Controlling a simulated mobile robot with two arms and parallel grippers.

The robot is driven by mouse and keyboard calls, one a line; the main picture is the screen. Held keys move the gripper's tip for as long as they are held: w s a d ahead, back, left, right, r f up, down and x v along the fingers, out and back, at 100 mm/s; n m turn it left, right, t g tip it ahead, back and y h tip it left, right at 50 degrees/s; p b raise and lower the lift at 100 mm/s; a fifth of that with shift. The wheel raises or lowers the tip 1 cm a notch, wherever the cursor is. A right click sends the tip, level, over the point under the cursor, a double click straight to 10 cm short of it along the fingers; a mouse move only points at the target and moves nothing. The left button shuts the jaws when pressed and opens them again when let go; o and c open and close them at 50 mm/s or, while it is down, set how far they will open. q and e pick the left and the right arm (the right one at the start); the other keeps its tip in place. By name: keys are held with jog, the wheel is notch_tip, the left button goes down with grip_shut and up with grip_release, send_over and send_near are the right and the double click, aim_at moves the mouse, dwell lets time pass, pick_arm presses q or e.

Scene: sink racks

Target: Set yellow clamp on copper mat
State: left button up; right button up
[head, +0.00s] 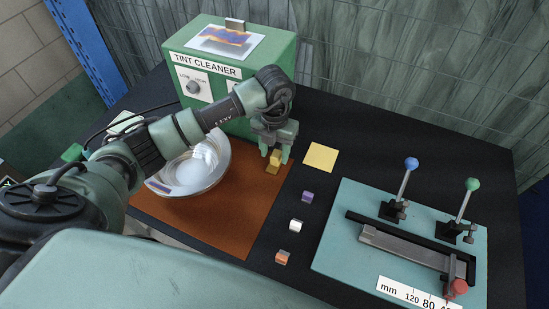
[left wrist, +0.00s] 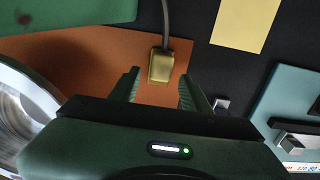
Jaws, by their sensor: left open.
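The yellow clamp (head: 272,168) is a small block on the copper mat (head: 225,228), near the mat's far right corner. In the left wrist view the yellow clamp (left wrist: 161,67) shows against the orange-brown mat (left wrist: 90,55), with a thin grey strip or cord running up from it. My left gripper (head: 274,157) is right at the clamp, pointing down. In the left wrist view its fingers (left wrist: 158,75) are apart, one to each side of the clamp's near end, with gaps visible. My right gripper is in neither view.
A shiny metal bowl (head: 205,176) stands on the mat's left part. The green tint cleaner box (head: 255,55) is behind. A yellow sheet (head: 320,157), several small blocks and a teal board (head: 340,235) with levers lie right of the mat.

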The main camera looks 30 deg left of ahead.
aim_at(274, 157)
pick_arm(q)
notch_tip(274, 157, up, 9)
jog(key=b, duration=0.2)
dwell(0.6)
